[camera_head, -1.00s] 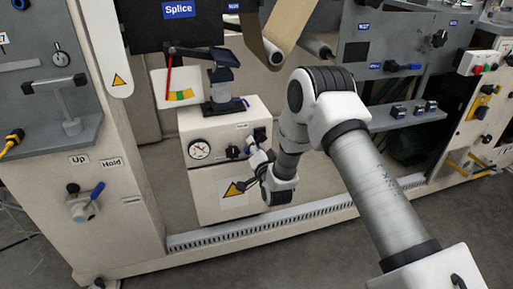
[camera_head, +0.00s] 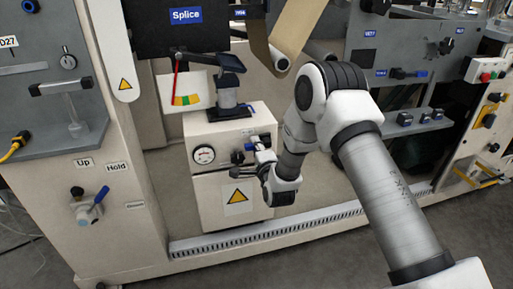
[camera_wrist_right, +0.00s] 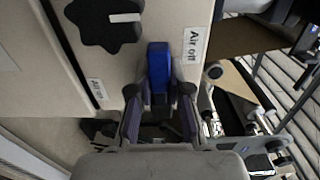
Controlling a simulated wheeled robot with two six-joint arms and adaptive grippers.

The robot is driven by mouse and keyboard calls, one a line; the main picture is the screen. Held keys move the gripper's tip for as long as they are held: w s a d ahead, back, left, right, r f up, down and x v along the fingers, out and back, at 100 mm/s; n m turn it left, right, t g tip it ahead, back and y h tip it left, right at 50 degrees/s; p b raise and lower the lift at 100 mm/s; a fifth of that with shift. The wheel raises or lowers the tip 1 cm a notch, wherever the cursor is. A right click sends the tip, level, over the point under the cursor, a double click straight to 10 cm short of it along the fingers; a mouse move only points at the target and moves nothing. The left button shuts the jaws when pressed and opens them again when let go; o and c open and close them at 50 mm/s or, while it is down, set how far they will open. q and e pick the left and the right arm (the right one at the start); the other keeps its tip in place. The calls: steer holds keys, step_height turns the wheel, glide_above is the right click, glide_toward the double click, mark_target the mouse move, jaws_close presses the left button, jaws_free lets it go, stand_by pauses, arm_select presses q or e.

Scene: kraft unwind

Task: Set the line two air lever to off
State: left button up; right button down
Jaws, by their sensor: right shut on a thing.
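The blue air lever (camera_wrist_right: 158,68) sits on the cream panel, between an "Air off" label (camera_wrist_right: 193,45) on the right and a smaller "Air on" label (camera_wrist_right: 97,90) on the left in the right wrist view. My right gripper (camera_wrist_right: 160,100) is shut on the lever, with a finger on each side of it. In the head view my right gripper (camera_head: 258,152) is at the front of the cream cabinet (camera_head: 212,208), beside the round gauge (camera_head: 204,155). The lever's base is hidden by the fingers. My left gripper is not in view.
A black knob (camera_wrist_right: 105,20) is close to the lever. A post with a dark block (camera_head: 227,92) stands on the cabinet. Another blue-handled valve (camera_head: 90,204) sits on the left panel under "Up" and "Hold". A slotted rail (camera_head: 270,235) runs below the cabinet.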

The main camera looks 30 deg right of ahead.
stand_by(0.4)
steer(key=c, duration=1.1)
jaws_free()
steer(key=shift+s, duration=0.1)
steer(key=v, duration=1.1)
steer(key=shift+s+a, duration=0.2)
steer(key=shift+s, duration=0.2)
